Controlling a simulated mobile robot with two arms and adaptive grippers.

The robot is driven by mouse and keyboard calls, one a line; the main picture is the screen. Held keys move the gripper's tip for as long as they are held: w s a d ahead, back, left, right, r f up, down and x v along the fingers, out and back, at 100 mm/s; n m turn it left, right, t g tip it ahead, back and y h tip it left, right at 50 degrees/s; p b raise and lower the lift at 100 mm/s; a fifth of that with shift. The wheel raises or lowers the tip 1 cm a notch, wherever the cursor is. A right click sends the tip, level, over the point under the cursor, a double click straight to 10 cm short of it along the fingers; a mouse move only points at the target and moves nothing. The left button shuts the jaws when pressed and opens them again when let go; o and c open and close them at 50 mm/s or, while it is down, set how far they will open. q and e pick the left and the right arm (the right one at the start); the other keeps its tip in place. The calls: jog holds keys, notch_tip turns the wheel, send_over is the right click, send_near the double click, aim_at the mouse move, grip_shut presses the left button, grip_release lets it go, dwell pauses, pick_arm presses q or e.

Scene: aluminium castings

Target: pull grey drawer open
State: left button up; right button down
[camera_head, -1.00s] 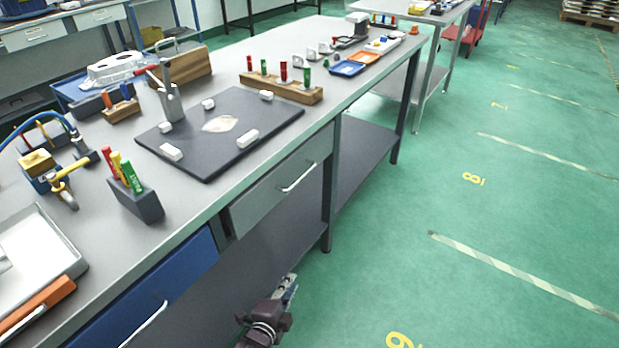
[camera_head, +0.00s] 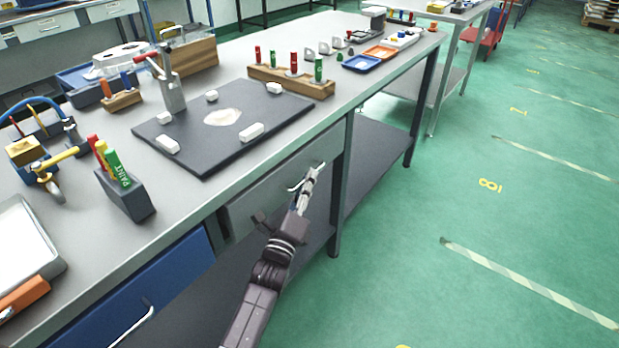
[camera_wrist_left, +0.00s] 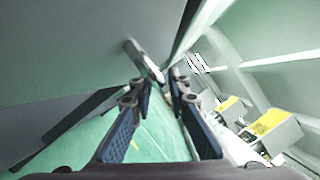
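The grey drawer (camera_head: 255,203) sits under the bench top and looks shut, its front flush with the bench. Its pale bar handle (camera_head: 293,188) is partly covered by my left gripper (camera_head: 311,178), which is at the handle's right part. In the left wrist view, the handle (camera_wrist_left: 146,62) lies just ahead of the fingertips, close to the gap between them. The two fingers of my left gripper (camera_wrist_left: 160,84) are apart, with nothing held between them. Whether a fingertip touches the handle I cannot tell. My right gripper is not in view.
A blue drawer (camera_head: 160,290) is to the left of the grey one. On the bench above lie a dark mat (camera_head: 225,150) with white blocks, a pen holder (camera_head: 128,195) and a wooden rack (camera_head: 290,82). The green floor (camera_head: 400,250) to the right is clear.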

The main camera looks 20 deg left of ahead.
pick_arm(q)
jog(key=shift+x, duration=0.75)
jog(key=shift+c, duration=0.7)
grip_shut()
